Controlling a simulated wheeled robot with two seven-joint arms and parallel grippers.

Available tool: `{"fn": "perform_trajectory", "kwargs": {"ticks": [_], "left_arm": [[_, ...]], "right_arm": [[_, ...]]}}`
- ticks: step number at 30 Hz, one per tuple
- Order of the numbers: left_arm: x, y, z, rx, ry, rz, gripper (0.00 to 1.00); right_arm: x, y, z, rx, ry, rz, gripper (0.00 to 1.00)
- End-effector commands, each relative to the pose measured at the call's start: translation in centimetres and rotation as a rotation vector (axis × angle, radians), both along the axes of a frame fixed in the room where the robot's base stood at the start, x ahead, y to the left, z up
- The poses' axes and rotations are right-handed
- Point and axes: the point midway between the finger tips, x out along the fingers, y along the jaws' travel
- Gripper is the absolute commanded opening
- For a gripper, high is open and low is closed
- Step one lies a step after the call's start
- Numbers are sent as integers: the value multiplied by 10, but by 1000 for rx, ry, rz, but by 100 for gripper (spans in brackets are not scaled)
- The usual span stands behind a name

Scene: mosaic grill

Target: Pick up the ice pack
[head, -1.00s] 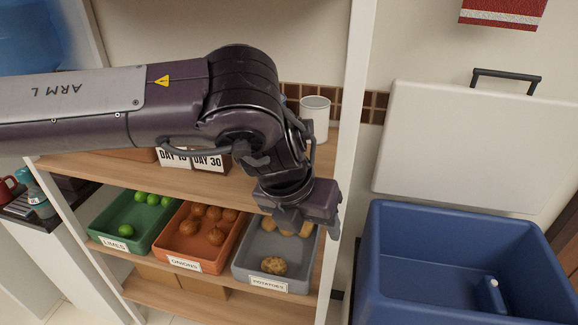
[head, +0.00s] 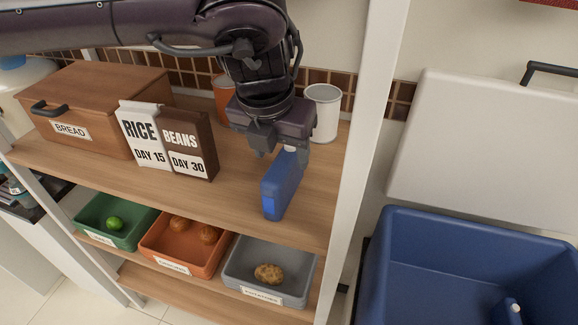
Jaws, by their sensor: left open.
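Part of the cap is hidden by the gripper. My right gripper is not in view.
A rice box (head: 143,133), a beans box (head: 188,145) and a wooden bread box (head: 90,105) stand left on the shelf. A white canister (head: 323,113) is close behind the gripper. A white post (head: 365,150) rises at right. Produce bins, including the potato bin (head: 240,262), sit below.

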Motion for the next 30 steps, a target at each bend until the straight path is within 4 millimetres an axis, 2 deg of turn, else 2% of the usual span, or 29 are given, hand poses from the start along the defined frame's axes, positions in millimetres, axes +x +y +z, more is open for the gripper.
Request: {"fn": "perform_trajectory", "kwargs": {"ticks": [6,15,24,30], "left_arm": [[6,-3,-24,2,4,0,58],[16,-8,-64,1,3,-1,58],[18,-8,-69,0,1,0,58],[18,-9,-69,0,1,0,32]], "right_arm": [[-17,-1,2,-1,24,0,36],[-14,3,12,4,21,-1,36],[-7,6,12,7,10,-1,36],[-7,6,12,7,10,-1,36]]}}
